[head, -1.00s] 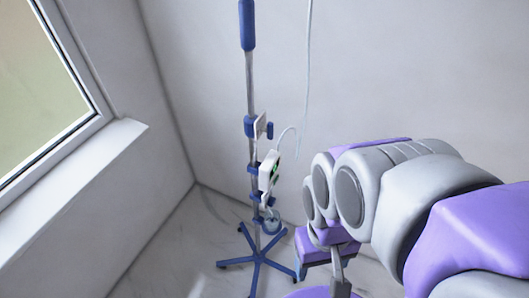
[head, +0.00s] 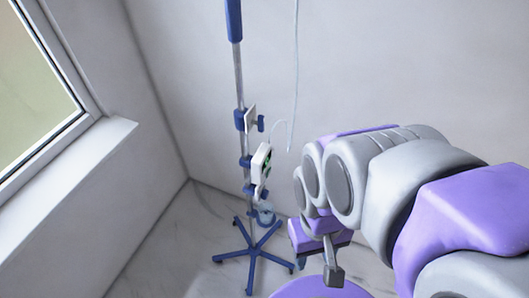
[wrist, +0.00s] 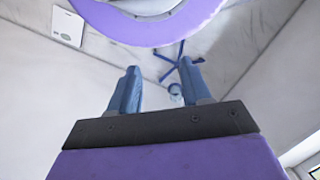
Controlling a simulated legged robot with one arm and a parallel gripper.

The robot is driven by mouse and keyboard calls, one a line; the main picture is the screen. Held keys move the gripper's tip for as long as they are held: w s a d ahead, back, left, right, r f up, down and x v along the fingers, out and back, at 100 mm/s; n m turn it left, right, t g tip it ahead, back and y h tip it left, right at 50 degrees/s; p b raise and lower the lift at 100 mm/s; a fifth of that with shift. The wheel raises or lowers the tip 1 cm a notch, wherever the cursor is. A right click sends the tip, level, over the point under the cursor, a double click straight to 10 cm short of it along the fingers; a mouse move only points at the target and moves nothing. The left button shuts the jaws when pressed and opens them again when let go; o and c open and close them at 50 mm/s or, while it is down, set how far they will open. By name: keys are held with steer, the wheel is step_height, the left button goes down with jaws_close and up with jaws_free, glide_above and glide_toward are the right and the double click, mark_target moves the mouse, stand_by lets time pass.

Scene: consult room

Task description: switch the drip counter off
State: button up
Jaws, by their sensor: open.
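A drip stand (head: 240,75) with blue clamps stands in the corner, left of my arm in the head view. A white boxy device with a small green display (head: 261,160) is clamped partway down its pole. A smaller white plate-like unit (head: 251,118) is clamped above it. I cannot tell for sure which one is the drip counter, and no switch can be made out. My gripper (head: 318,237) is right of the pole and lower than the boxy device, apart from both units. In the wrist view my gripper (wrist: 160,88) has its two blue fingers apart with nothing held between them.
The stand's blue star-shaped base (head: 254,255) spreads over the floor. A thin tube (head: 296,60) hangs right of the pole. A window sill (head: 75,160) juts out at left. A white panel (wrist: 67,26) shows in the wrist view. Floor left of the stand is clear.

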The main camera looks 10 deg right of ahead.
jaws_close()
stand_by(1.4)
